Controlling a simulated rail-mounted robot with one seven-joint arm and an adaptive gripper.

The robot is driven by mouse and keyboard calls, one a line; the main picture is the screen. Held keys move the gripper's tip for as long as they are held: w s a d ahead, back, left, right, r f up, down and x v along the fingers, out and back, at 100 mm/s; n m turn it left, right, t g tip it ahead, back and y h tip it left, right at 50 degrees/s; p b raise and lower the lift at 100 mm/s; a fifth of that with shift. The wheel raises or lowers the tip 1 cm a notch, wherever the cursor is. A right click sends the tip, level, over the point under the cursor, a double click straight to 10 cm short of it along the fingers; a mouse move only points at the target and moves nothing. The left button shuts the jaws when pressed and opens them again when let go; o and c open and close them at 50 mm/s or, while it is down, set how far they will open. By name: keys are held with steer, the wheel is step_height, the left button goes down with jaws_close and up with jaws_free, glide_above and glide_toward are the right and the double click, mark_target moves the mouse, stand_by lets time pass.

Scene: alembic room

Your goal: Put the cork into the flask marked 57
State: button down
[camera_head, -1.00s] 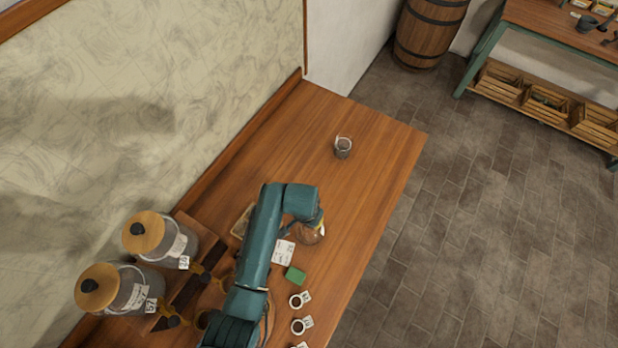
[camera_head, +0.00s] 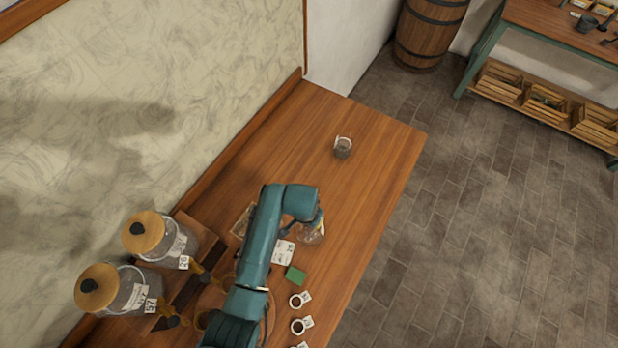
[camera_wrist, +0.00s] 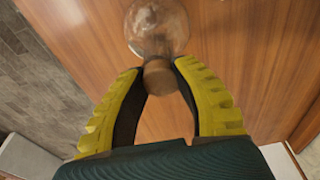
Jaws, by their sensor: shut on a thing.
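A round clear glass flask (camera_head: 311,234) stands on the wooden table under my gripper (camera_head: 318,219). It also shows at the top of the wrist view (camera_wrist: 157,22). A brown cork (camera_wrist: 159,77) is between my yellow fingertips (camera_wrist: 161,72), and my gripper is shut on it. The cork lines up with the flask's neck and appears at its mouth. I cannot tell whether it is inside or just above. No number on this flask is readable. A big jar (camera_head: 113,290) at lower left has a tag that seems to read 57.
A second lidded jar (camera_head: 160,238) stands beside the first. A small glass beaker (camera_head: 342,148) stands farther back. A paper note (camera_head: 283,252), a green block (camera_head: 295,275) and small labelled cups (camera_head: 298,300) lie near the flask. The table's far end (camera_head: 360,115) is mostly clear.

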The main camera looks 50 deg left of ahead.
steer(key=shift+f, duration=0.1)
steer(key=shift+c, duration=1.7)
jaws_free()
step_height(320, 180, up, 7)
steer(key=p, duration=0.7)
